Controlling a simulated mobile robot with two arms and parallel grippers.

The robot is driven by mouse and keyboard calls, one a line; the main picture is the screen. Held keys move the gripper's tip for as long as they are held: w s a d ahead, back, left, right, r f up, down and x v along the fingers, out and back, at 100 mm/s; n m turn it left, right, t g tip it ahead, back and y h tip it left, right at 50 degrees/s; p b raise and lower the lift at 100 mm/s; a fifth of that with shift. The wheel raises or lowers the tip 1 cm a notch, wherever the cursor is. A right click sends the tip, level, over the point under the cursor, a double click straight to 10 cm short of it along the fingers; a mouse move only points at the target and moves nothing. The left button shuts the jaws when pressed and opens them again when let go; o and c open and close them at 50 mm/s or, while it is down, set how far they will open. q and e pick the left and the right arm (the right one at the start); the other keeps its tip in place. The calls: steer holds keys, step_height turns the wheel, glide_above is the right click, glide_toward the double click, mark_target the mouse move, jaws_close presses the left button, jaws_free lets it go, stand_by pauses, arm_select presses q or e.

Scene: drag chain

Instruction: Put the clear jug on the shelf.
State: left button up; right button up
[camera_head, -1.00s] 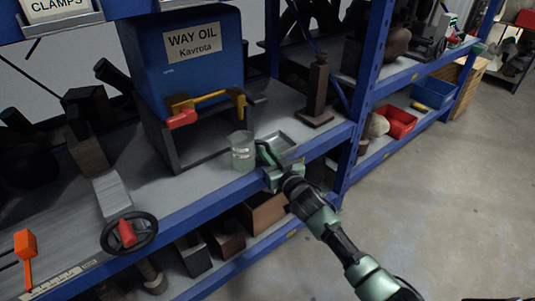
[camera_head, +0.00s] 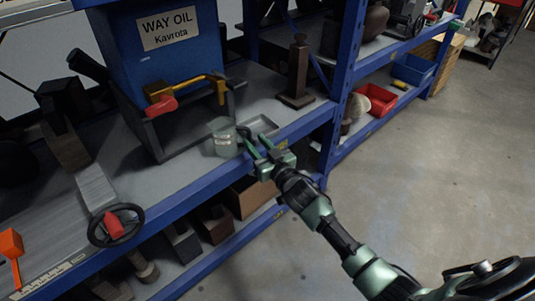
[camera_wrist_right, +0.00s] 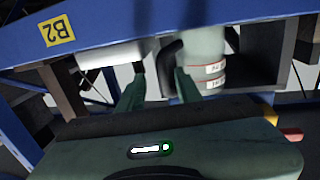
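The clear jug (camera_head: 222,140), a greenish see-through vessel, stands upright on the shelf (camera_head: 190,168) near its front edge, below the blue tank. In the right wrist view the jug (camera_wrist_right: 205,68) shows white label bands, just beyond one finger. My right gripper (camera_head: 257,144) is at the shelf edge, just right of the jug. Its fingers are apart and point in over the shelf. In the right wrist view, a dark curved piece, seemingly the jug's handle (camera_wrist_right: 168,52), shows between the fingers of the gripper (camera_wrist_right: 157,88). Contact cannot be told. My left gripper is out of view.
A blue WAY OIL tank (camera_head: 172,50) on a dark stand with a yellow-and-red tap (camera_head: 190,92) is behind the jug. A shallow grey tray (camera_head: 262,125) lies right of it. A blue upright (camera_head: 345,80) stands farther right. The floor at right is clear.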

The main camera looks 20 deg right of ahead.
steer(key=s+f+g+h, duration=0.1)
steer(key=s+f+g, duration=0.2)
steer(key=s, duration=1)
steer(key=s+a+f+g, duration=0.1)
steer(key=s+f+g, duration=0.2)
steer(key=s, duration=1.1)
steer(key=s+a+f+g+h+p, duration=0.1)
steer(key=s+f+g, duration=0.3)
steer(key=s+g, duration=0.4)
steer(key=s, duration=0.5)
steer(key=shift+s+h, duration=0.2)
steer(key=shift+h, duration=0.1)
steer(key=shift+c, duration=0.3)
